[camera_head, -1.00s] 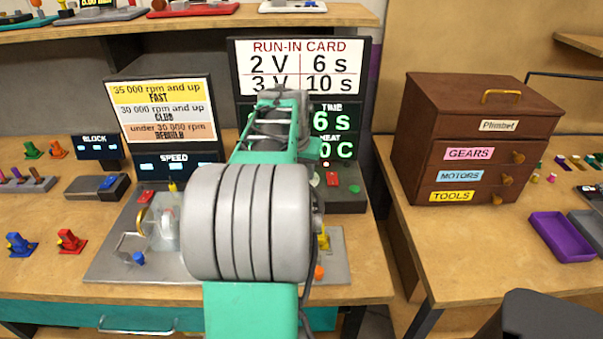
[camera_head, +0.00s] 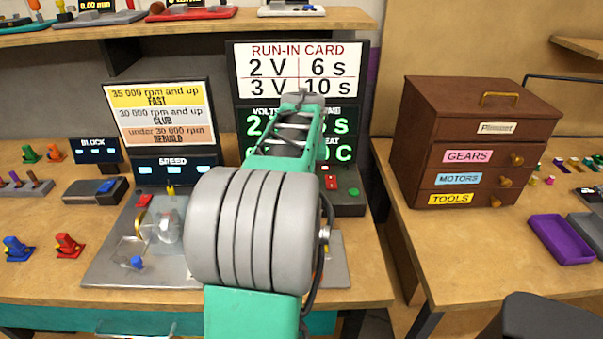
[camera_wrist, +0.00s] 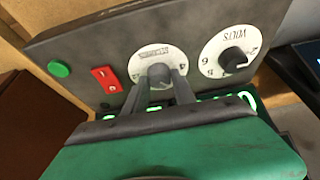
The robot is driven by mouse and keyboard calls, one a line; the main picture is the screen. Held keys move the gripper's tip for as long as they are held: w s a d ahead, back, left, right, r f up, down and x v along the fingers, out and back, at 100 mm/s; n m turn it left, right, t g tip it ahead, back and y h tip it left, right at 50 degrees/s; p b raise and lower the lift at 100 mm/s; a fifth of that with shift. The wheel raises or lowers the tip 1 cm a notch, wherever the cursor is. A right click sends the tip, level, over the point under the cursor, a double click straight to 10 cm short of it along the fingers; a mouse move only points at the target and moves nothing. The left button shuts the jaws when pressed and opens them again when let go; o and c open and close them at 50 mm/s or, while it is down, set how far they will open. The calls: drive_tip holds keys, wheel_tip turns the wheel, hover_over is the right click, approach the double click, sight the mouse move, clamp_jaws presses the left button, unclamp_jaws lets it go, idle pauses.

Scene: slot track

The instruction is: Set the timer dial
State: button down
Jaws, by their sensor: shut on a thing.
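The timer dial (camera_wrist: 143,65) shows in the wrist view as a dark knob on a white round scale with a small upside-down label, set in the dark panel. My gripper (camera_wrist: 160,83) has its two fingers on either side of this knob and is shut on it. The volts dial (camera_wrist: 229,52) sits on the same panel, to the right in the wrist view, apart from my fingers. In the head view my arm hides both dials and my fingertips. The display (camera_head: 346,121) under the run-in card is partly hidden by my arm; its time digit is partly covered.
The run-in card (camera_head: 301,70) reads 2 V, 6 s and 3 V, 10 s. A red switch (camera_wrist: 106,79) and green button (camera_wrist: 59,69) sit beside the timer dial. A speed display (camera_head: 176,166) stands left, a brown drawer cabinet (camera_head: 478,118) right.

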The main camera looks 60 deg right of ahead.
drive_tip(key=c, duration=1.1)
unclamp_jaws()
drive_tip(key=shift+o, duration=0.2)
drive_tip(key=v, duration=0.7)
drive_tip(key=shift+a+r, duration=0.15)
drive_tip(key=shift+r, duration=0.2)
drive_tip(key=shift+s, duration=0.1)
